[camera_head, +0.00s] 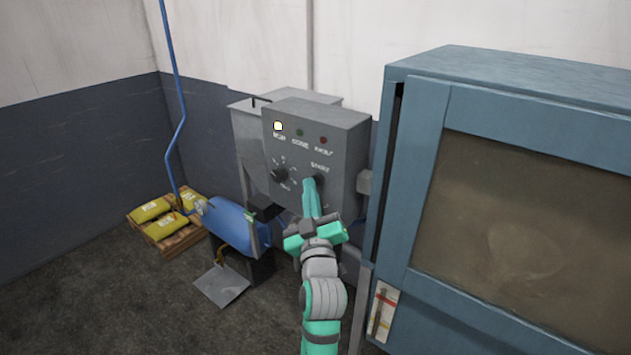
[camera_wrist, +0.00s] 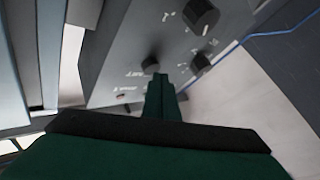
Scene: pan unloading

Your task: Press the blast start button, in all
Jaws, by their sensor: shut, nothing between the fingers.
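The grey control box (camera_head: 351,150) stands between the blue cabinet and the wall. Its front carries a START label with a dark round button (camera_head: 320,180) just under it. In the wrist view a dark round button (camera_wrist: 151,65) shows right by the fingertips. My gripper (camera_head: 311,183) is shut and empty, its fingers pointing at the panel close to the button. It also shows in the wrist view (camera_wrist: 160,78). I cannot tell whether the fingertips touch the button. A lamp (camera_head: 278,126) on the panel is lit whitish-yellow; the green (camera_head: 299,132) and red (camera_head: 323,139) lamps look dark.
A dark dial (camera_head: 279,174) sits on the panel's left; the wrist view shows a large knob (camera_wrist: 201,15) and another (camera_wrist: 200,65). The blue cabinet (camera_head: 415,160) stands close on the right. A blue vessel (camera_head: 232,222) and a pallet with yellow bags (camera_head: 165,227) are at left.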

